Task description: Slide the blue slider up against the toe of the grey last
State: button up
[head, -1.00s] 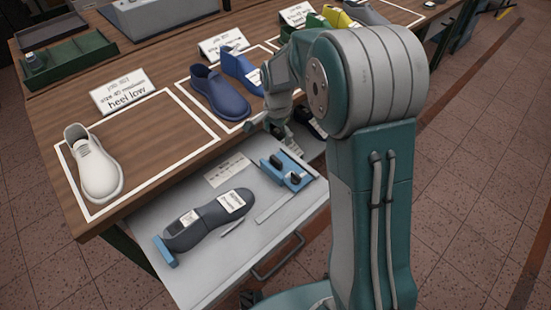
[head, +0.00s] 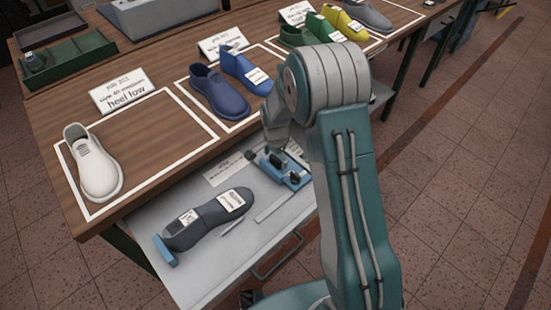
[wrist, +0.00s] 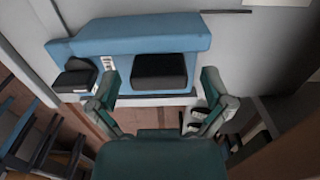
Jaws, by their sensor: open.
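The dark grey last (head: 204,222) lies in the pale drawer, its heel end near a blue stop (head: 165,250) and its toe pointing towards the blue slider (head: 298,184). The slider sits further right, with a clear gap to the toe. The slider also shows in the wrist view (wrist: 140,40), with a black block (wrist: 158,70) and a smaller black knob (wrist: 75,78). My gripper (wrist: 158,90) is open and empty over the slider, its fingers either side of the black block. I cannot tell whether they touch it. In the head view my arm partly hides the slider.
A flat metal strip (head: 272,207) and a small pale tool (head: 230,227) lie in the drawer, with a paper label (head: 224,172) behind.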

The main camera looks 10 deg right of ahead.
jog(key=c, duration=1.3)
jog(key=s+a, duration=0.1)
jog(key=a, duration=0.1)
jog(key=s+a, duration=0.1)
jog(key=a, duration=0.1)
jog(key=s+a, duration=0.2)
jog(key=a, duration=0.1)
jog(key=o, duration=1.3)
jog(key=shift+f, duration=0.1)
notch_tip(320, 180, up, 12)
jog(key=shift+w, duration=0.1)
